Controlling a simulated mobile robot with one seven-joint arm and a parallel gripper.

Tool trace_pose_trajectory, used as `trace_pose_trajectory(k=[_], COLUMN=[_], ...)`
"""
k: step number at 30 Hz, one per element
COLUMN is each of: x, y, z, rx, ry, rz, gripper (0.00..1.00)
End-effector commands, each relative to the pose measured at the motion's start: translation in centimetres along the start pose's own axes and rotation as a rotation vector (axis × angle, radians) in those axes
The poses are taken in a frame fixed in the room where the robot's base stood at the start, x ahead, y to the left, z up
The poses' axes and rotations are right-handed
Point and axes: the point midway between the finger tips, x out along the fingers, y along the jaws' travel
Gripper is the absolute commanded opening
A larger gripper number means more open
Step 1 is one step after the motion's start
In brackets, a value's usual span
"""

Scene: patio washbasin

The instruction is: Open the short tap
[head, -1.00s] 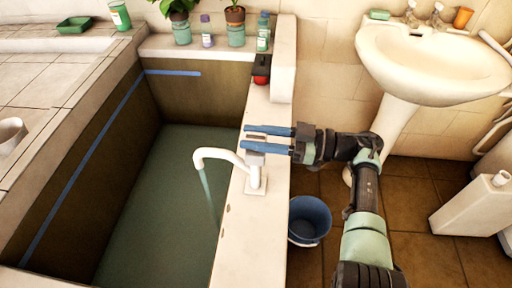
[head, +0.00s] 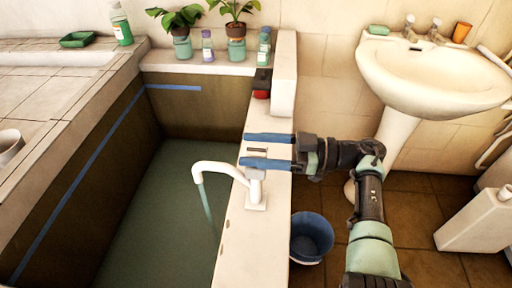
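A white tap (head: 256,191) with a curved spout stands on the pale ledge of the basin. Its spout reaches left over the basin, and a thin greenish stream hangs from its mouth. My gripper (head: 244,150) is open just behind the tap's grey top, its two blue fingers apart and pointing left. The nearer finger is close to that top; I cannot tell whether they touch. A small dark slotted piece (head: 257,150) shows between the fingers. Two small taps (head: 409,24) (head: 434,30) stand on the white sink at the right.
The deep basin (head: 160,210) holds greenish water. A black and red object (head: 262,84) sits farther along the ledge (head: 240,235). A blue bucket (head: 311,238) stands on the floor right of the ledge. Potted plants and bottles line the back shelf.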

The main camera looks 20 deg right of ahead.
Motion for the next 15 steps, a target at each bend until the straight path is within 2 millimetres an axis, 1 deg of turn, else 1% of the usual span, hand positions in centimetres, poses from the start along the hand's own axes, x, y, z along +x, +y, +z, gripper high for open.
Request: trace_pose_trajectory(k=[10, 13, 15], x=[-0.2, -0.9, -1.9], y=[0.0, 0.0, 0.0], z=[0.2, 0.3, 0.4], rx=[0.003, 0.002, 0.003], ry=[-0.001, -0.001, -0.001], rz=[0.001, 0.003, 0.003], gripper=[0.7, 0.7, 0.7])
